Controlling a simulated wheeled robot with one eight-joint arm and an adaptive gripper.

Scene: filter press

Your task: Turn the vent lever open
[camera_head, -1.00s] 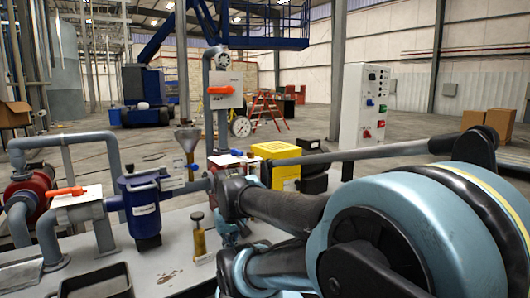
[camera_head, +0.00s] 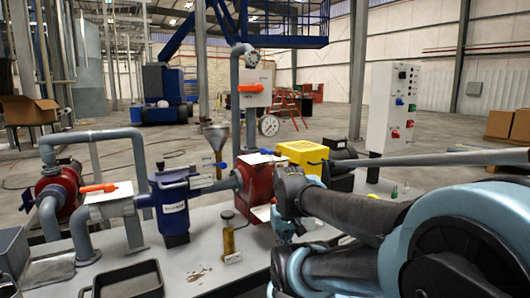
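Several valve levers show, and I cannot tell by a readable label which is the vent lever. Another orange lever (camera_head: 98,188) lies across the grey pipe at the left, beside a white plate. A small blue lever (camera_head: 219,165) stands near the blue filter housing (camera_head: 173,212). My arm reaches in from the right, its visible end in front of the red block (camera_head: 258,183). My gripper's fingers cannot be made out. No lever is seen touched by my arm.
A brass cylinder (camera_head: 228,235) and a dark tray (camera_head: 128,280) are on the grey bench (camera_head: 195,262). A control cabinet (camera_head: 392,108) stands at the right.

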